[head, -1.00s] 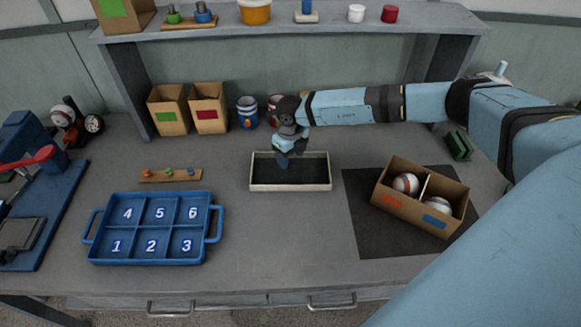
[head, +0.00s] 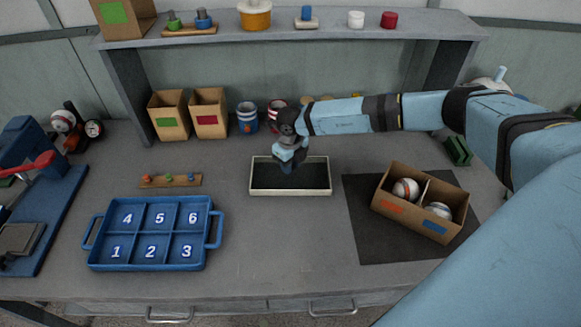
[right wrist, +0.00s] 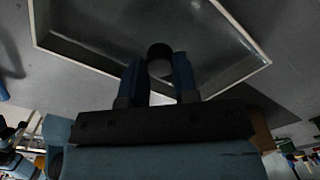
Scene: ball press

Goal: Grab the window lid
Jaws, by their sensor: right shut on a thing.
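The window lid (head: 254,180) is a pale rectangular frame around a dark pane. It appears flat on the grey table, in the middle of the head view. In the right wrist view its frame (right wrist: 84,52) fills the upper part. My right gripper (head: 287,168) reaches down over the pane from the back right. Its two blue fingers (right wrist: 158,72) are closed on either side of a dark round knob (right wrist: 160,52) on the lid. The fingers hide part of the knob, and the gripper hides part of the pane. My left gripper is out of view.
A blue numbered tray (head: 150,262) stands at the left front. A cardboard box (head: 410,222) with balls sits on a dark mat (head: 375,240) at the right. Cardboard bins (head: 170,117) and striped cups (head: 247,118) stand behind. The table in front of the lid is clear.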

